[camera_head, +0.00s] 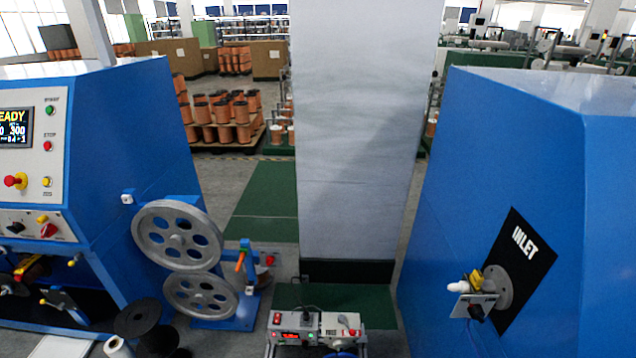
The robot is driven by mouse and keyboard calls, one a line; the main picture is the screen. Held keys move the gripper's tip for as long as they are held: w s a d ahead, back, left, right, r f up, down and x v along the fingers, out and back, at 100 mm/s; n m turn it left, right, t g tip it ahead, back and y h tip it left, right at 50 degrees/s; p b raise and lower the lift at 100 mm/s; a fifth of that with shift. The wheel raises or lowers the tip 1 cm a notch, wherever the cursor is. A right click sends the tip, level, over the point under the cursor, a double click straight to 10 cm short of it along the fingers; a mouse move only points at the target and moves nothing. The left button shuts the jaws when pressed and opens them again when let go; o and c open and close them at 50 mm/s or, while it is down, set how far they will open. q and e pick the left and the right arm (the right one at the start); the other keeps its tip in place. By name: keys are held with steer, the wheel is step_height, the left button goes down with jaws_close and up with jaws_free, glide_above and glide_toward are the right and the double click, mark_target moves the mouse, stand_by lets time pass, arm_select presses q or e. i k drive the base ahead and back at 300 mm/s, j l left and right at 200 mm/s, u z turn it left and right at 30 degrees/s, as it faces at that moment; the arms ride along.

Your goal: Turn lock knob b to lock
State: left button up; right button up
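No label reading lock knob b can be made out, so I cannot tell which knob it is. Two grey spoked pulleys, an upper one (178,236) and a lower one (201,295), stand one above the other beside the left blue machine. Right of them, a blue bracket carries an orange handle (240,261) and a small red knob (270,260). On the left machine's panel are a black knob (15,228) and a red knob (48,231). Neither of my grippers is in view.
The left blue machine (125,135) and right blue machine (500,170) flank a tall pale panel (360,120). A fitting (478,292) projects at the INLET plate. A small control box (318,327) stands at bottom centre. Black spools (138,318) sit low left. Green flooring (262,215) lies clear behind the pulleys.

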mark_target(476, 311)
steer(key=z, duration=1.4)
